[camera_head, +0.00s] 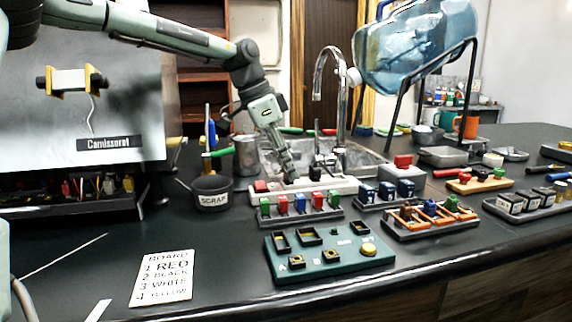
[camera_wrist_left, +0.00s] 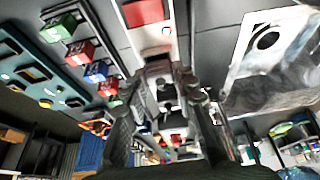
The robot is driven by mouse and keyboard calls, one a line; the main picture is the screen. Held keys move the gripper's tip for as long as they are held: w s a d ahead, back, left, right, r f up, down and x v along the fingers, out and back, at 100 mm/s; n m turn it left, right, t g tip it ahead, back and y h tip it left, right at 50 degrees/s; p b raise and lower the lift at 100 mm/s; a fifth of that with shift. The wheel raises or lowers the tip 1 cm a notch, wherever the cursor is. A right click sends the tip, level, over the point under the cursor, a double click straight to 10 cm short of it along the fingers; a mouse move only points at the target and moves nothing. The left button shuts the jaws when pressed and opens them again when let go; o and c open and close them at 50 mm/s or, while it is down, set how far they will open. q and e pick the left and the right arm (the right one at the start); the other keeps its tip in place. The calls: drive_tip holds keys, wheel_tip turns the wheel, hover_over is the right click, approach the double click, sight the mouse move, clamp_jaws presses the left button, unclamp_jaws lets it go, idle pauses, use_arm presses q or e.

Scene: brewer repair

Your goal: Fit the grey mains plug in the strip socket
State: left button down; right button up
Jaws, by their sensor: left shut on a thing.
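The white strip socket (camera_head: 331,185) lies on the dark counter in front of the sink, with a red switch (camera_head: 261,186) at its left end. In the left wrist view the strip (camera_wrist_left: 153,38) runs away from between my fingers, its red switch at the top. My left gripper (camera_head: 290,176) points down at the strip and is shut on the grey mains plug (camera_wrist_left: 158,84), which shows between the fingertips in the wrist view. The plug is close over the strip. I cannot tell whether its pins touch a socket. My right gripper is not in view.
A rack of coloured blocks (camera_head: 300,217) stands just in front of the strip, with a green board (camera_head: 330,275) nearer. The SCRAP cup (camera_head: 212,200) is to the left, the sink (camera_head: 365,160) behind. A printed card (camera_head: 162,278) lies front left, with bare counter around it.

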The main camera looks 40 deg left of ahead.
use_arm(q)
drive_tip(key=c, duration=1.1)
unclamp_jaws()
drive_tip(key=shift+c, duration=0.2)
drive_tip(key=v, duration=1.2)
